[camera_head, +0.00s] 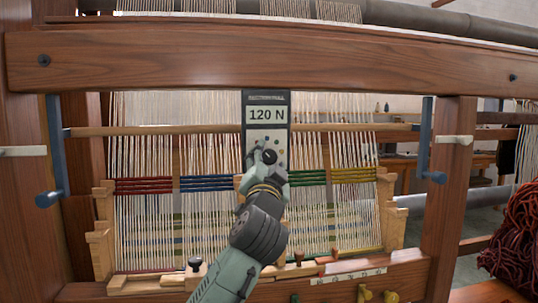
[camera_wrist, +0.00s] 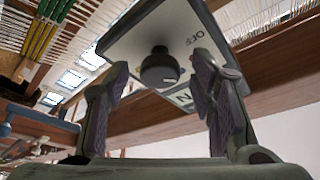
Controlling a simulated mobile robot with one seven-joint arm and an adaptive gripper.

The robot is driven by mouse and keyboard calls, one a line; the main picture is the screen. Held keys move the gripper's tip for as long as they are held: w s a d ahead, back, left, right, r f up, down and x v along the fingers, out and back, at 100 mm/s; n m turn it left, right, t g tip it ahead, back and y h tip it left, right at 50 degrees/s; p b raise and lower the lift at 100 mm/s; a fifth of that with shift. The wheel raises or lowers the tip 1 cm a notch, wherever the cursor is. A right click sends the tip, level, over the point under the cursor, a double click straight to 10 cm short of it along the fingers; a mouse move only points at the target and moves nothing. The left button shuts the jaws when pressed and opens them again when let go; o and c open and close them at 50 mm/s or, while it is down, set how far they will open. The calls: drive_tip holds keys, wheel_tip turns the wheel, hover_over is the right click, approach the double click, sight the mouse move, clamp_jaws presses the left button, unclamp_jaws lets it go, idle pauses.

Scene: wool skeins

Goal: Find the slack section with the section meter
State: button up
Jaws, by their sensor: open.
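The section meter (camera_head: 266,98) is a dark upright panel in front of the warp; its display reads 120 N. A dark round knob (camera_head: 269,156) sits low on it and shows in the wrist view (camera_wrist: 160,70), beside the letters OFF. My gripper (camera_head: 262,168) is at the knob. In the wrist view its fingers (camera_wrist: 160,88) are open, one either side of the knob, with a gap visible. Colored bands cross the warp sections: red (camera_head: 143,186), blue (camera_head: 206,183), green (camera_head: 306,177) and yellow (camera_head: 354,175). Any slackness is hard to tell.
A thick wooden beam (camera_head: 150,62) runs above the meter. Blue brackets (camera_head: 54,150) and (camera_head: 427,140) hang at both sides.

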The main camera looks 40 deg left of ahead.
drive_tip(key=shift+w+a+r, duration=0.1)
drive_tip(key=shift+w+a, duration=0.05)
drive_tip(key=shift+w, duration=0.05)
drive_tip(key=c, duration=1.1)
drive_tip(key=shift+c, duration=0.2)
drive_tip(key=shift+m+h, duration=0.3)
drive_tip(key=shift+m, duration=0.2)
drive_tip(key=m+h+p, duration=0.2)
drive_tip(key=m, duration=0.2)
drive_tip(key=shift+s+r, duration=0.1)
drive_tip(key=shift+r, duration=0.05)
drive_tip(key=shift+m+g+h+p, duration=0.45)
drive_tip(key=shift+m+p, duration=0.3)
drive_tip(key=shift+m, duration=1.15)
